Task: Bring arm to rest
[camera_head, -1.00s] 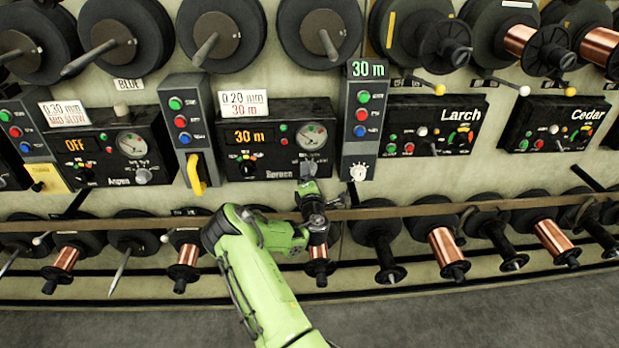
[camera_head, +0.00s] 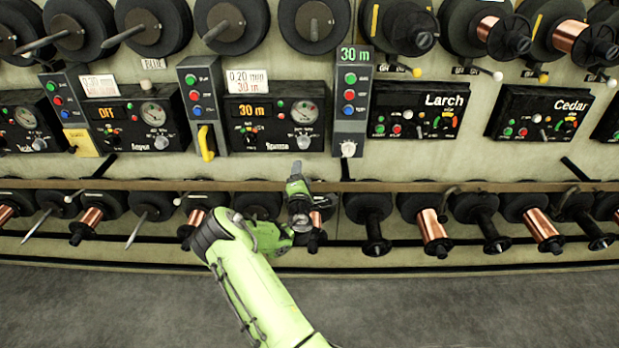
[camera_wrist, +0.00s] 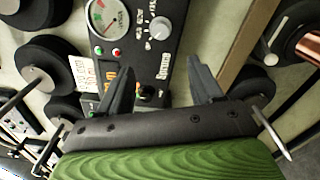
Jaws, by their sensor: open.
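My green arm (camera_head: 255,285) reaches up from the bottom of the head view. My gripper (camera_head: 297,168) is in front of the rail, below the control box (camera_head: 270,112) that reads 30 m. In the wrist view the two dark fingers of my gripper (camera_wrist: 158,85) stand apart with nothing between them. Beyond them the same box (camera_wrist: 140,60) shows with its gauge and grey knob. The gripper appears apart from the box. Its fingertips are small in the head view.
A long rail (camera_head: 450,187) runs across the wall above a lower row of spools, some copper (camera_head: 431,226). More control boxes, such as Larch (camera_head: 418,115), stand side by side. Large dark reels (camera_head: 232,25) hang above. Clear grey floor (camera_head: 450,305) lies in front.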

